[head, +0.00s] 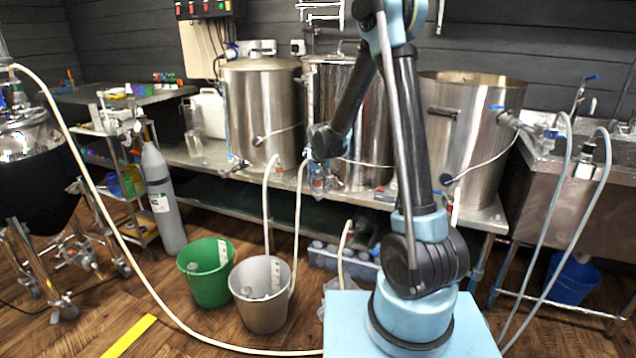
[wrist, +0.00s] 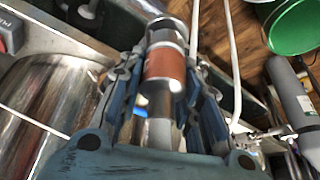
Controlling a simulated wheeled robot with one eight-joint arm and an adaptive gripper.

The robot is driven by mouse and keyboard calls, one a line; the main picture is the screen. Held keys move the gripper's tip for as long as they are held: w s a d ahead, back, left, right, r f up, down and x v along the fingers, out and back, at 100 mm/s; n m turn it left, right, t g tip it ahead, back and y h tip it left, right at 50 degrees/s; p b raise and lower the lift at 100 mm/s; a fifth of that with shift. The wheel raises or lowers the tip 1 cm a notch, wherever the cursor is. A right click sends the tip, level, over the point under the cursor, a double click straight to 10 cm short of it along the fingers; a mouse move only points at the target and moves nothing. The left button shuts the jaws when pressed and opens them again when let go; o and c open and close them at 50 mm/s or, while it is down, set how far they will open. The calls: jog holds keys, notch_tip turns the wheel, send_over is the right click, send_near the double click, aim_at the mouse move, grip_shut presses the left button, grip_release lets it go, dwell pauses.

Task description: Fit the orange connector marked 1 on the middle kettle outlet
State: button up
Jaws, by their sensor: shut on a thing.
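The middle kettle (head: 377,125) is a shiny steel pot on the steel bench, partly hidden behind my arm. My gripper (head: 319,183) is in front of its lower left side, near the bench's front edge. The kettle's outlet cannot be made out there; my gripper and arm cover that area. In the wrist view my blue gripper fingers (wrist: 163,85) are shut on the orange connector (wrist: 164,66), a metal cylinder with an orange band. Its far end points away from the palm. No number is readable on it. I cannot tell whether it touches the outlet.
Steel kettles stand left (head: 262,115) and right (head: 472,130) of the middle one. Pale hoses hang from the bench into a green bucket (head: 207,275) and grey bucket (head: 261,295) area. A grey gas cylinder (head: 162,200) stands left. A long hose crosses the floor.

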jog(key=shift+f, duration=0.4)
jog(key=o, duration=1.2)
jog(key=shift+o, duration=0.2)
jog(key=a+v, duration=0.1)
jog(key=v, duration=1.1)
jog(key=s+d+r, duration=0.4)
jog(key=s+d, duration=0.4)
jog(key=d, duration=0.2)
jog(key=s+d+f, duration=0.2)
jog(key=s+d, duration=0.3)
jog(key=s, duration=0.5)
jog(key=s+d+f+g, duration=0.1)
jog(key=s+d, duration=0.3)
jog(key=s, duration=0.5)
jog(key=s+d+f+g, duration=0.1)
jog(key=s+d+f, duration=0.2)
jog(key=s, duration=0.7)
jog(key=d, duration=0.2)
jog(key=shift+s+d+f+m+h, duration=0.2)
jog(key=shift+s+d+m+h, duration=0.1)
jog(key=shift+s+d+m, duration=0.1)
